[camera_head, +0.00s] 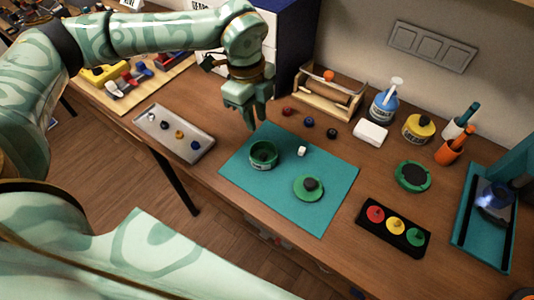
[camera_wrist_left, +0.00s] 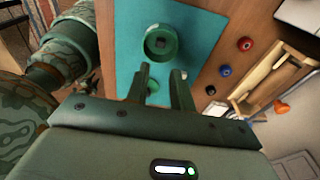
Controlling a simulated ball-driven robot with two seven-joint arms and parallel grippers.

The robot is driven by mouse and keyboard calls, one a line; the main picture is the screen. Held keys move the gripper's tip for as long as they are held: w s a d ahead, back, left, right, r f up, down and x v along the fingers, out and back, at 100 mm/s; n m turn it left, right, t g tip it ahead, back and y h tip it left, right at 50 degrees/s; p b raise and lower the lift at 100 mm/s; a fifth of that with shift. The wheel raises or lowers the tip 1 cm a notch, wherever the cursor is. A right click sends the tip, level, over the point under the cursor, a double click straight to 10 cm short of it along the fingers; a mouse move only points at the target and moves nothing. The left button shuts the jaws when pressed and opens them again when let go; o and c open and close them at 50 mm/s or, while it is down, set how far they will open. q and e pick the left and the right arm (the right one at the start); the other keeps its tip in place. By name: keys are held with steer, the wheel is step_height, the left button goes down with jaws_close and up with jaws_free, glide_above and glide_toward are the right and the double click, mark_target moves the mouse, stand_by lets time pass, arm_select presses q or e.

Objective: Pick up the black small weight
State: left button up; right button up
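A small black round weight (camera_head: 331,133) stands on the wooden table just behind the teal mat, at the right end of a short row. In the left wrist view it is a small dark spot (camera_wrist_left: 210,90) to the right of the fingers. My left gripper (camera_head: 249,122) is above the back left edge of the mat, left of the row and apart from it. In the left wrist view its two fingers (camera_wrist_left: 161,78) are spread with nothing gripped between them. My right gripper is not in view.
Red (camera_head: 287,111) and blue (camera_head: 309,121) weights stand left of the black one. Behind is a wooden rack (camera_head: 327,101); right is a white block (camera_head: 370,133). The mat (camera_head: 262,197) bears a green cup (camera_head: 263,153), a white cube (camera_head: 302,151) and a green disc (camera_head: 304,195) with a dark top.

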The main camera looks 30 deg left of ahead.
arm_select(q)
steer(key=b, duration=0.1)
glide_above(263, 155)
steer(key=a, duration=0.1)
step_height(263, 155, down, 6)
steer(key=shift+w+f, duration=0.1)
steer(key=shift+f, duration=0.55)
steer(key=f, duration=0.1)
steer(key=f+b, duration=0.1)
steer(key=f, duration=0.1)
steer(key=d+f, duration=0.1)
steer(key=f, duration=0.1)
steer(key=shift+b, duration=0.3)
jaws_close()
